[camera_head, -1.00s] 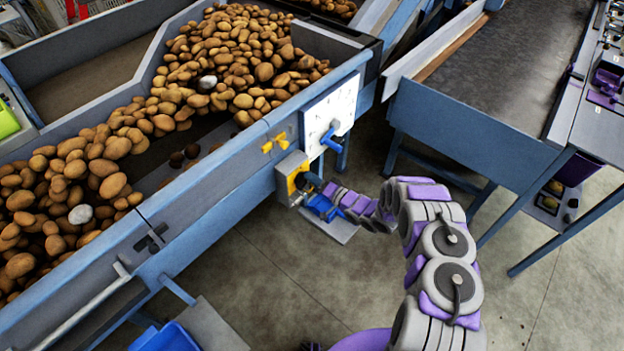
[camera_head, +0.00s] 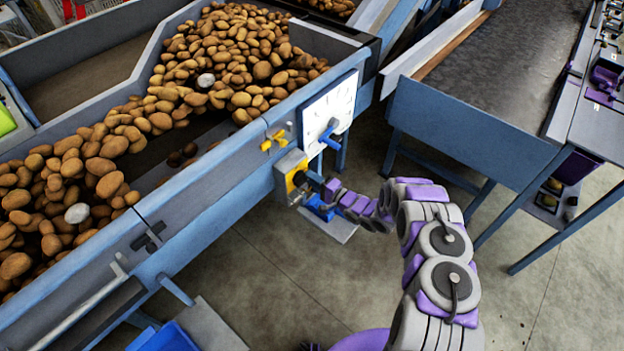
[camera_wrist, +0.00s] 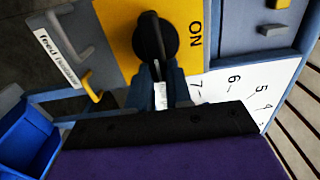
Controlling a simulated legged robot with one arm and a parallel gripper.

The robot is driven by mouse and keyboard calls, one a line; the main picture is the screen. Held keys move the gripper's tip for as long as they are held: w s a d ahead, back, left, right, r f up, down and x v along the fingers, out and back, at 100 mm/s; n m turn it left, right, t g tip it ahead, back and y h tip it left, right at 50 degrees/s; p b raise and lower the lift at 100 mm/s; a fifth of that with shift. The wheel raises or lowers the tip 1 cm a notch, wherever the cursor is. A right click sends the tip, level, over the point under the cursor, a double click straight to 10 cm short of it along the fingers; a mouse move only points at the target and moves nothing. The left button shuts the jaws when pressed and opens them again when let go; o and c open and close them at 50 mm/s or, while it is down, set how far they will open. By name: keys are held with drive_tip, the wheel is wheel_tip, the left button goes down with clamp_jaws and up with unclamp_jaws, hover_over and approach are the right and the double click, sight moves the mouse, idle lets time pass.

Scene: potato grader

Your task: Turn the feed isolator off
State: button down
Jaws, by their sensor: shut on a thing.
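The feed isolator (camera_head: 290,172) is a grey box with a yellow face on the side of the blue potato hopper. In the wrist view its yellow plate (camera_wrist: 118,30) carries a round black knob (camera_wrist: 172,38) and the word ON to the right. The knob's bar lies nearly upright in that picture, with ON beside it. My gripper (camera_head: 309,181) is at the knob in the head view. In the wrist view my gripper (camera_wrist: 160,80) is shut on the knob's bar, one finger on each side. A label reading "feed isolator" (camera_wrist: 57,55) is at left.
A white dial panel (camera_head: 328,112) with a blue handle (camera_head: 330,136) sits just right of the isolator. A yellow handle (camera_head: 273,141) is above it. A blue part (camera_head: 320,208) is below. Potatoes (camera_head: 235,60) fill the hopper. Open floor lies in front.

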drive_tip(key=shift+w+d+f, duration=0.1)
drive_tip(key=shift+d+f, duration=0.05)
drive_tip(key=shift+d, duration=0.1)
drive_tip(key=c, duration=1.2)
unclamp_jaws()
drive_tip(key=shift+f, duration=0.1)
drive_tip(key=shift+o, duration=0.8)
drive_tip(key=p+v, duration=0.2)
drive_tip(key=v, duration=1.5)
drive_tip(key=shift+d, duration=0.2)
